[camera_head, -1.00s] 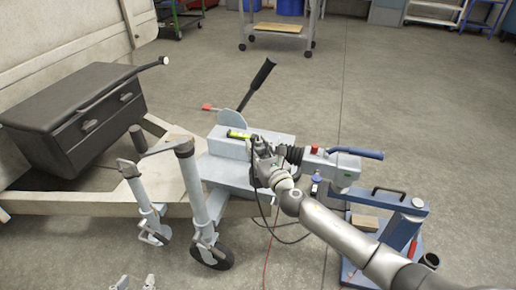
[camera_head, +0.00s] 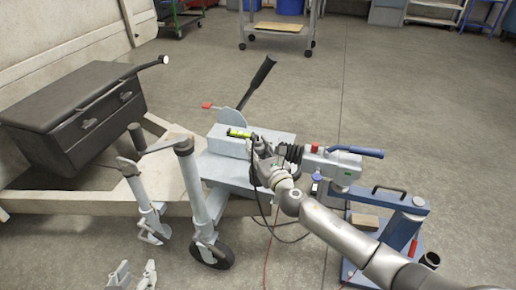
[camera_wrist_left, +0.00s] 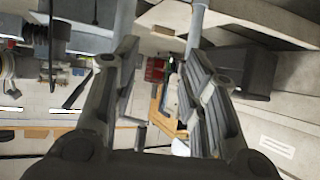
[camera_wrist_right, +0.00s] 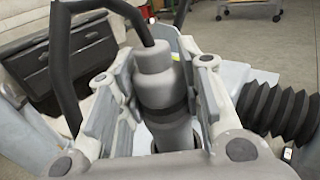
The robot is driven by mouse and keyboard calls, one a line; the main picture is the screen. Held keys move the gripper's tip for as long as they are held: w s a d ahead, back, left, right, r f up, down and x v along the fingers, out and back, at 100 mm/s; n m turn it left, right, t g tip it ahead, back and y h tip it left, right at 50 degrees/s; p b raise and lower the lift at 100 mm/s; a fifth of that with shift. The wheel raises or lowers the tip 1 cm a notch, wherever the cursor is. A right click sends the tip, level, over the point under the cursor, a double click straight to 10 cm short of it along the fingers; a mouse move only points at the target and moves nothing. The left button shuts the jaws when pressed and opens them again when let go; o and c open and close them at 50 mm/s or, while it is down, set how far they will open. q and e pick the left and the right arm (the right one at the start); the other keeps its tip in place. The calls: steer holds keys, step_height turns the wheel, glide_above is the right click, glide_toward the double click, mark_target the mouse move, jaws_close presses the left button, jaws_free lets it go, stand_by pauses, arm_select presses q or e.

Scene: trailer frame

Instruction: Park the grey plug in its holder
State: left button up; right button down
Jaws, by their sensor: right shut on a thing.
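The grey plug (camera_wrist_right: 155,75) is between the fingers of my right gripper (camera_wrist_right: 150,88) in the right wrist view, with a black cable leaving its upper end. A dark ring and a grey cylindrical part lie along the same line below it. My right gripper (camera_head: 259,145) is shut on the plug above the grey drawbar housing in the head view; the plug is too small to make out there. I cannot tell the holder apart from the parts around the gripper. My left gripper (camera_head: 133,274) is open and empty at the bottom left; its fingers (camera_wrist_left: 165,75) stand apart in the left wrist view.
The light grey housing (camera_head: 222,170) carries a black-handled lever (camera_head: 262,75) and a yellow-green level (camera_head: 238,134). A black bellows (camera_wrist_right: 283,110) is right of the right gripper. The jockey wheel post (camera_head: 192,185) and a blue stand (camera_head: 405,225) flank the arm.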

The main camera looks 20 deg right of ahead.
steer(key=shift+f+b, duration=0.7)
steer(key=shift+f, duration=0.05)
steer(key=shift+f+b, duration=0.4)
steer(key=shift+f, duration=0.35)
steer(key=c, duration=0.9)
jaws_free()
arm_select(q)
steer(key=w+d+r+t+h, duration=0.1)
steer(key=w+r+t, duration=0.1)
steer(key=r, duration=0.3)
steer(key=w+d+r+t+h, duration=0.1)
steer(key=r+t, duration=0.3)
steer(key=r, duration=0.2)
steer(key=shift+w+d+t, duration=0.3)
steer(key=shift+w+t, duration=0.05)
steer(key=shift+t, duration=0.05)
arm_select(e)
steer(key=shift+s, duration=0.1)
steer(key=shift+s, duration=0.3)
steer(key=s, duration=0.3)
steer(key=s+d, duration=0.1)
steer(key=s, duration=0.7)
steer(key=shift+s+d, duration=0.1)
steer(key=shift+d, duration=0.05)
